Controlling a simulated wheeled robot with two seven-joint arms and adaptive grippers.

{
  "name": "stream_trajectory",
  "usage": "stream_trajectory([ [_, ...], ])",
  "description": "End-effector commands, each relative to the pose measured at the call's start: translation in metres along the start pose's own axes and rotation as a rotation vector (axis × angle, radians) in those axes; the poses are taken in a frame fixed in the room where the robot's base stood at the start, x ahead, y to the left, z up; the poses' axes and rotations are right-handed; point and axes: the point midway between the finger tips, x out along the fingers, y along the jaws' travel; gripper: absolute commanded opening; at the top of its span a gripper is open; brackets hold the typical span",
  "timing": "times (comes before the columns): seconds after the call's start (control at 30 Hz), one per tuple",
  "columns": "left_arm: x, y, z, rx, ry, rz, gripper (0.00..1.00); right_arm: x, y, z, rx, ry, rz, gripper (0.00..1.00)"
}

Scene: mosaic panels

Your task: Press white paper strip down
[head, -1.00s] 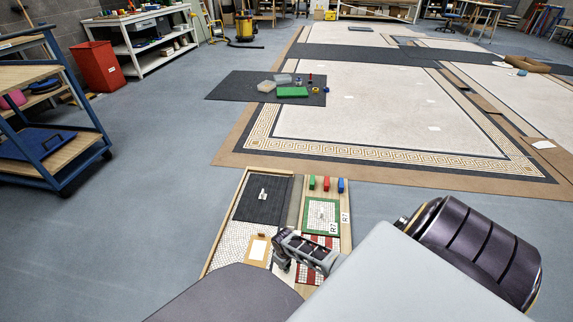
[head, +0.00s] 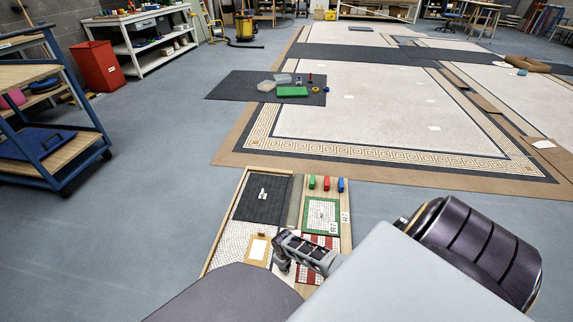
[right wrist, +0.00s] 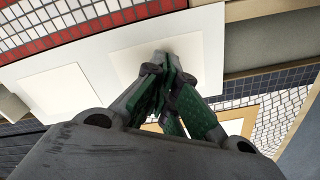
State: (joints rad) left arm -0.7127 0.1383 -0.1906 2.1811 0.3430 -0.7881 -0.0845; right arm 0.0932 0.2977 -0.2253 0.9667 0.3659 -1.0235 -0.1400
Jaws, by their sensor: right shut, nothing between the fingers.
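The white paper strip (right wrist: 97,62) shows in the right wrist view as a long pale band with two whiter squares on it, beside a red and white mosaic panel (right wrist: 60,32). My right gripper (right wrist: 164,58) is shut and empty, with its fingertips over the right-hand whiter square, at or very near its surface. I cannot tell if they touch. In the head view my right gripper (head: 283,268) points down between the red and white panel and the brown board with a white sheet (head: 258,249). It hides much of the strip there. My left gripper is not in view.
The panels lie in a wooden-edged tray (head: 226,221). A dark panel (head: 262,208) and a green-framed panel (head: 321,204) fill its far part. Green, red (head: 326,184) and blue blocks stand at its far right. Grey floor (head: 150,230) is clear on the left.

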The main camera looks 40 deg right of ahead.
Motion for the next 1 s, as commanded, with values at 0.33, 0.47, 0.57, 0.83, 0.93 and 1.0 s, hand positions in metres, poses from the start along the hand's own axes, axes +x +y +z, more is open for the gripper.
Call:
stream_trajectory([
  [0.33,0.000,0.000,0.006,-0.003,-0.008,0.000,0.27,0.004,0.000,0.000,0.000,-0.001,0.000,0.00],
  [0.47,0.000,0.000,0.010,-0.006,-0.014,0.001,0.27,0.006,0.000,0.000,0.000,-0.001,0.000,0.00],
  [0.57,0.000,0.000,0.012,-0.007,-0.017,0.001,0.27,0.007,0.000,0.000,0.000,-0.001,0.000,0.00],
  [0.83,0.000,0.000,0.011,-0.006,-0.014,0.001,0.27,0.007,0.000,0.000,0.000,-0.001,0.000,0.00],
  [0.93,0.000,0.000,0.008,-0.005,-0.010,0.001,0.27,0.007,0.000,0.000,0.000,-0.001,0.000,0.00],
  [1.0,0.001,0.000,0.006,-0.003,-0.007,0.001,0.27,0.008,0.000,0.000,0.000,-0.001,0.000,0.00],
])
